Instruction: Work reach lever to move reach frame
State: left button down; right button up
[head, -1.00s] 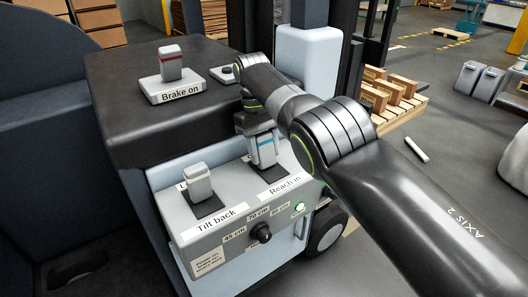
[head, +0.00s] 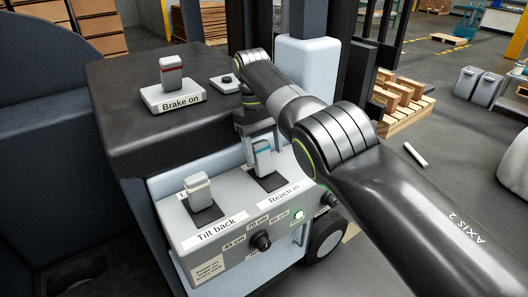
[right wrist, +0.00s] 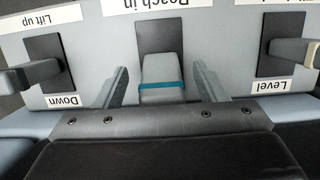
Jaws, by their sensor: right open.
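The reach lever (head: 262,162) is a light grey handle with a blue band. It stands in a dark slot behind the "Reach in" label on the sloped grey panel. My right gripper (head: 261,139) is open at the lever's far side, close to its top. In the right wrist view, the lever (right wrist: 162,92) stands between the two spread fingers (right wrist: 161,82), with a gap visible on both sides. The reach frame cannot be clearly made out. My left gripper is not in view.
A tilt lever (head: 197,191) stands left of the reach lever, and a lift lever (right wrist: 32,74) shows in the right wrist view. A red-banded brake lever (head: 171,72) stands on the black top. A knob (head: 261,241) and a green lamp (head: 298,214) are on the panel front.

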aim_at(264, 155)
jog(key=p+v, duration=0.2)
jog(key=s+p+v, duration=0.1)
jog(key=v, duration=0.1)
jog(key=d+p+v, duration=0.1)
jog(key=p+v, duration=0.1)
jog(key=shift+r+p, duration=0.35)
jog(key=shift+r, duration=0.2)
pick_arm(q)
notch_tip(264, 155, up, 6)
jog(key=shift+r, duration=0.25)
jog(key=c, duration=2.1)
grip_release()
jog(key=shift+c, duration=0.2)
